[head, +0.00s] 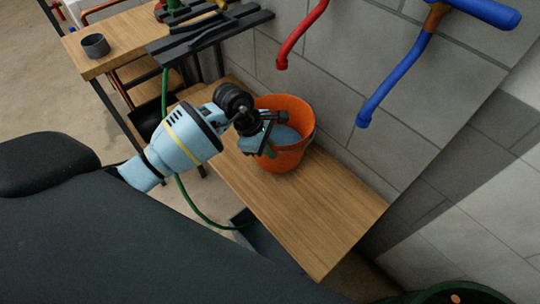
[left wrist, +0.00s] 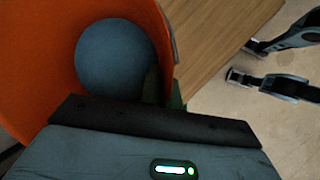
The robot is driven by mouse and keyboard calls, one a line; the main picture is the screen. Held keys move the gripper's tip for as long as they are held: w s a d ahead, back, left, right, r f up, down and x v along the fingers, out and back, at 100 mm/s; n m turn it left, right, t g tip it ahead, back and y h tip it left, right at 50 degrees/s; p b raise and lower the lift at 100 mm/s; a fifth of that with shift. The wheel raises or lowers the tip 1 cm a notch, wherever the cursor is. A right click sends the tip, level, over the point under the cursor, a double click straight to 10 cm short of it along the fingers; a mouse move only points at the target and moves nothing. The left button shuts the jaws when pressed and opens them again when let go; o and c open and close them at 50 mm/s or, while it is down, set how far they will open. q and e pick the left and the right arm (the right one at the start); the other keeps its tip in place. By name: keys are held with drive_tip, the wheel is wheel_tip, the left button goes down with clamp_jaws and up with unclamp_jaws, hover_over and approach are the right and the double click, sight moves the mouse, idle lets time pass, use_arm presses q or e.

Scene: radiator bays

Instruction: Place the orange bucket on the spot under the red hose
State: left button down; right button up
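The orange bucket (head: 298,107) stands upright, as far as I can see, on the wooden bench (head: 330,215) close to the wall. A grey-blue round surface shows inside it. The red hose (head: 293,43) comes down the wall, its open end above and just behind the bucket. My left gripper (head: 264,140) is at the bucket's near left rim and overlaps it. Its fingers are partly hidden, so I cannot tell whether they grip the rim. In the left wrist view the bucket (left wrist: 30,65) fills the upper left.
The blue hose (head: 395,78) hangs to the right, its end above the bench. The bench's right part is bare. A higher wooden table (head: 125,40) with a dark cup (head: 95,45) stands at the back left. A thin green hose (head: 185,195) hangs before the bench.

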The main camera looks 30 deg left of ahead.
sight(275, 161)
use_arm(q)
drive_tip(key=shift+w+f, duration=0.2)
drive_tip(key=shift+f, duration=1.4)
drive_tip(key=shift+f, duration=0.15)
drive_tip(key=c, duration=1.6)
unclamp_jaws()
drive_tip(key=shift+s+f, duration=0.1)
drive_tip(key=shift+s, duration=0.05)
drive_tip(key=v, duration=1.2)
drive_tip(key=shift+p, duration=0.4)
drive_tip(key=shift+s, duration=0.1)
